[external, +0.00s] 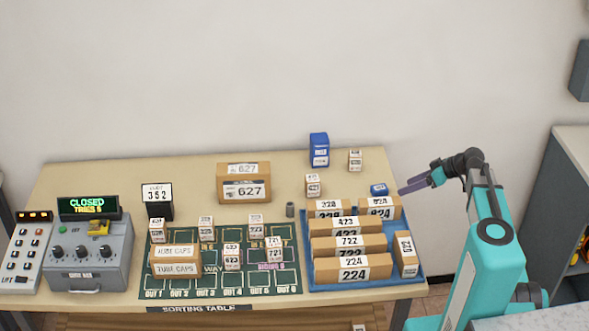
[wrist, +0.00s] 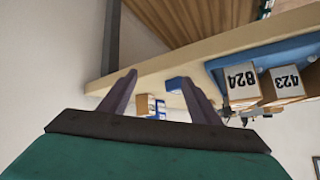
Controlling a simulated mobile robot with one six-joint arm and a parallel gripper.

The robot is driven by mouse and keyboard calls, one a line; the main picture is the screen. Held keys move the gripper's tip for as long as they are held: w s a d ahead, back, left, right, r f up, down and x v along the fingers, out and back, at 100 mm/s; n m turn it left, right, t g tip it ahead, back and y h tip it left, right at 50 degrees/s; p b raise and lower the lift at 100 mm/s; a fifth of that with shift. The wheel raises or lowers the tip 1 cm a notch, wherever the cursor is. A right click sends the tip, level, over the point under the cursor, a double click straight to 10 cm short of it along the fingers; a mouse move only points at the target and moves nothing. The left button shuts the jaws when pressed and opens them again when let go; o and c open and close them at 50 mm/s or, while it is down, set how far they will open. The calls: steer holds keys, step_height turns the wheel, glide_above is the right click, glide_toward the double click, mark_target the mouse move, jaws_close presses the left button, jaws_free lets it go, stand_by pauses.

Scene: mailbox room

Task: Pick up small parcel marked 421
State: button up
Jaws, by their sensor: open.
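My gripper (external: 403,191) is open and empty, held at the right end of the table above its edge. In the wrist view its two fingers (wrist: 154,80) stand apart with nothing between them. Several small tan parcels with white labels stand on the table, such as one (external: 313,185) at the middle, one (external: 355,160) at the back and one (external: 232,257) on the green mat. Their labels are too small to read surely, so I cannot tell which is marked 421. None touches my gripper.
A blue tray (external: 420,280) holds several long parcels, including one marked 224 (external: 353,275). A small blue box (external: 379,190) lies near my fingertips, and a taller blue box (external: 319,150) stands at the back. A large 627 parcel (external: 243,190) and a grey control box (external: 88,260) stand farther left.

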mark_target(312, 184)
steer(key=w+a+n+y+b, duration=0.1)
steer(key=a, duration=0.2)
steer(key=w+a+r+n+g+y+b, duration=0.1)
steer(key=a, duration=0.2)
steer(key=w+a+r+n+g+y+b, duration=0.1)
steer(key=a+n, duration=0.1)
steer(key=a, duration=0.1)
steer(key=shift+w+a+r+b, duration=0.15)
steer(key=shift+a+r+b, duration=0.1)
steer(key=shift+b, duration=0.15)
steer(key=a+n+g+b, duration=0.1)
steer(key=a, duration=0.2)
steer(key=a+r+n+g+y+b, duration=0.1)
steer(key=a+n, duration=0.1)
steer(key=a, duration=0.1)
steer(key=a+r+n+g+y+b, duration=0.1)
steer(key=a+b, duration=0.1)
steer(key=a, duration=0.1)
steer(key=shift+w+a+r, duration=0.2)
steer(key=shift+w+a, duration=0.05)
steer(key=shift+a, duration=0.1)
steer(key=shift+s+a+r+n+g, duration=0.15)
steer(key=shift+a+r+n+g, duration=0.15)
steer(key=shift+a+n, duration=0.15)
